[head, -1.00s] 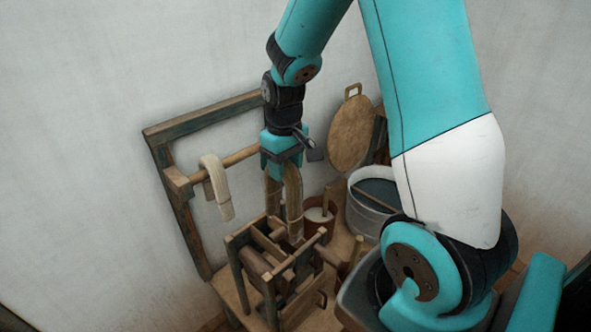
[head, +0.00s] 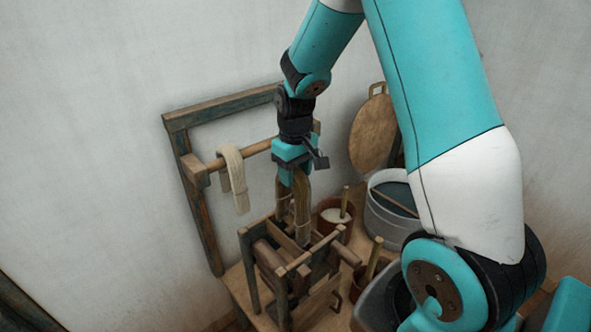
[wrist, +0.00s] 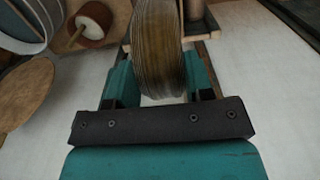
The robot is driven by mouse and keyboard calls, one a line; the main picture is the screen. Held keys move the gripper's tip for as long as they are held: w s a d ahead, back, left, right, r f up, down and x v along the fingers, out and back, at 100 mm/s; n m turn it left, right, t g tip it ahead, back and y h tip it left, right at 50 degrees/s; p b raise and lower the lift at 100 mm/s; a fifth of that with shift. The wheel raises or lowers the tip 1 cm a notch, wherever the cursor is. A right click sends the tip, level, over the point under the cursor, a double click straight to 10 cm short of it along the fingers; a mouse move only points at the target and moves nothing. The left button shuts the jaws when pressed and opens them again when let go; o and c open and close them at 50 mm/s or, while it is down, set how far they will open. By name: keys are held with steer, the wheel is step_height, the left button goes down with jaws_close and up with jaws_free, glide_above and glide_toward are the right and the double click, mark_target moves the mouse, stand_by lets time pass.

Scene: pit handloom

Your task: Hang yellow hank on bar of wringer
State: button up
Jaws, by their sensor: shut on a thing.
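My gripper (head: 293,180) points down above the wringer and is shut on the yellow hank. The hank (head: 303,212) is a dull yellow-brown loop of yarn. It hangs below the fingers, its lower end at the wringer's top in the picture. I cannot tell whether it touches a bar. In the wrist view the hank (wrist: 158,45) stands between my fingers (wrist: 160,82). The wringer (head: 252,272) is a wooden frame with posts, top bars and dark rollers, below my gripper in the head view. The hank and rails hide part of its top.
A pale hank (head: 235,180) hangs on a wooden rod of the wall frame (head: 200,215), left of my gripper. A brown pot (head: 326,222) with pale contents and a grey metal tub (head: 385,222) stand to the right. A round wooden board (head: 371,135) leans at the wall.

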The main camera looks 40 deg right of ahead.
step_height(320, 180, down, 9)
steer(key=b, duration=0.6)
steer(key=shift+f+b, duration=0.2)
steer(key=shift+b, duration=0.1)
steer(key=shift+c, duration=0.7)
steer(key=shift+f+b, duration=2.05)
steer(key=shift+f, duration=0.95)
steer(key=o, duration=1.5)
step_height(320, 180, up, 6)
steer(key=p, duration=0.5)
